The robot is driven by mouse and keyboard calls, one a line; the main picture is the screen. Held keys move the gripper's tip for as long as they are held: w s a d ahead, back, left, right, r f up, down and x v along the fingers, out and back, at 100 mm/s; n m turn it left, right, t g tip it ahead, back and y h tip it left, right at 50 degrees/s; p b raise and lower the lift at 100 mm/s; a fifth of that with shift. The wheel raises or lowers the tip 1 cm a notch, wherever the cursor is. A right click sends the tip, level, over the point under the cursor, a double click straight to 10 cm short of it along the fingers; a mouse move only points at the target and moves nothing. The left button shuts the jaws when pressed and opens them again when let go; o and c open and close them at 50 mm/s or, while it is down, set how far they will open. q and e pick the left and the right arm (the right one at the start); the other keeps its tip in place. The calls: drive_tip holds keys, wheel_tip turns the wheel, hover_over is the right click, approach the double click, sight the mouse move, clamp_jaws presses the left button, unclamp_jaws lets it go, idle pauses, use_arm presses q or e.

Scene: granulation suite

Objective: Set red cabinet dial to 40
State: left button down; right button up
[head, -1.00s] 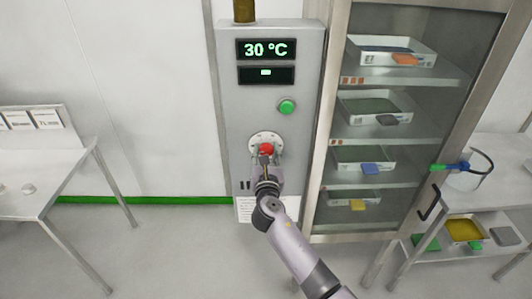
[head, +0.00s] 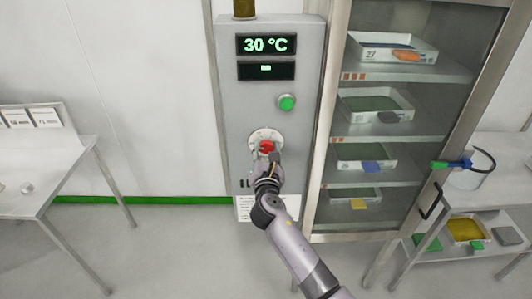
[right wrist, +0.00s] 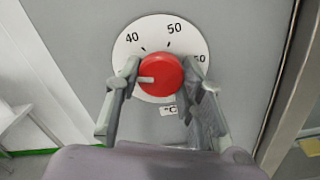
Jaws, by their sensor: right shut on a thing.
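The red dial (head: 266,147) sits on a round white scale plate on the grey control panel (head: 233,110). It also shows in the right wrist view (right wrist: 163,72), where its white pointer mark points left, below the printed 40. The 50 is at the top and a partly hidden 60 at the right. The scale left of the pointer is covered by a finger. My right gripper (head: 272,163) is shut on the dial, one finger on each side in the right wrist view (right wrist: 165,80). The display (head: 265,45) reads 30 °C. My left gripper is not in view.
A green button (head: 287,103) is above the dial. A glass-front cabinet (head: 325,180) with trays on shelves stands close on the right. A white table (head: 60,165) is at the left; a small shelf table (head: 490,200) is at the far right.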

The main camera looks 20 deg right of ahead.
drive_tip(key=m+b, duration=0.2)
drive_tip(key=m, duration=0.3)
drive_tip(key=shift+m+b, duration=0.95)
drive_tip(key=shift+m, duration=0.75)
drive_tip(key=shift+r, duration=0.1)
drive_tip(key=o, duration=1.1)
drive_tip(key=shift+o, duration=0.2)
drive_tip(key=v, duration=1.2)
